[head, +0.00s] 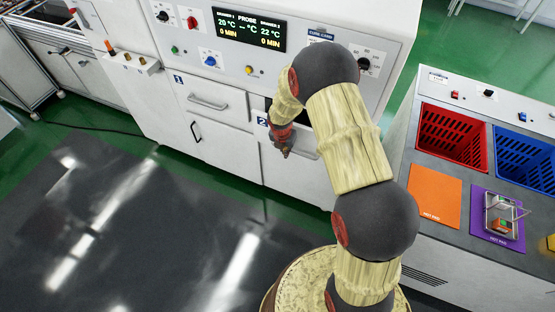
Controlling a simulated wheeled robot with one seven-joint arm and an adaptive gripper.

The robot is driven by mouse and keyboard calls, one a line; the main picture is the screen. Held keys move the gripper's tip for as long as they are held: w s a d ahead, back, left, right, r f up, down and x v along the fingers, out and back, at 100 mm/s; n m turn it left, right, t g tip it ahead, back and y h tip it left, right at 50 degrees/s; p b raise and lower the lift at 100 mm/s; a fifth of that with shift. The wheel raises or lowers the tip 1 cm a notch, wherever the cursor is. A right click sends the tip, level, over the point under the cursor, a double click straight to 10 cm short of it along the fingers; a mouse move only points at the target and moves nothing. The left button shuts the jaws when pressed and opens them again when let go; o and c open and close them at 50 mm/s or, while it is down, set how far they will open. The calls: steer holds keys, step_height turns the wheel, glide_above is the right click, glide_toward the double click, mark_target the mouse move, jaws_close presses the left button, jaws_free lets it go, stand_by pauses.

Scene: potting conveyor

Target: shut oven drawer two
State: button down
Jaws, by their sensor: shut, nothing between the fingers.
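The white oven cabinet (225,155) stands across the upper middle of the head view. Drawer two, with its blue "2" label (262,122), is on the right of the cabinet front, largely hidden behind my arm. A dark gap (268,103) shows just above its label, so it looks partly out; how far I cannot tell. My gripper (285,152) is shut and empty, pointing down in front of the drawer two front. Whether it touches the front I cannot tell. Drawer one (208,98), with a bar handle, looks flush with the cabinet.
The oven panel (237,30) has a lit display, knobs and buttons. A side counter (440,168) at right holds red (452,135) and blue (525,160) crates, an orange pad (434,196) and a purple pad (481,230) with a small rack. Dark floor at left is clear.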

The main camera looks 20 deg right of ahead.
steer(key=w+d+p, duration=0.3)
steer(key=w+d, duration=0.3)
stand_by(0.5)
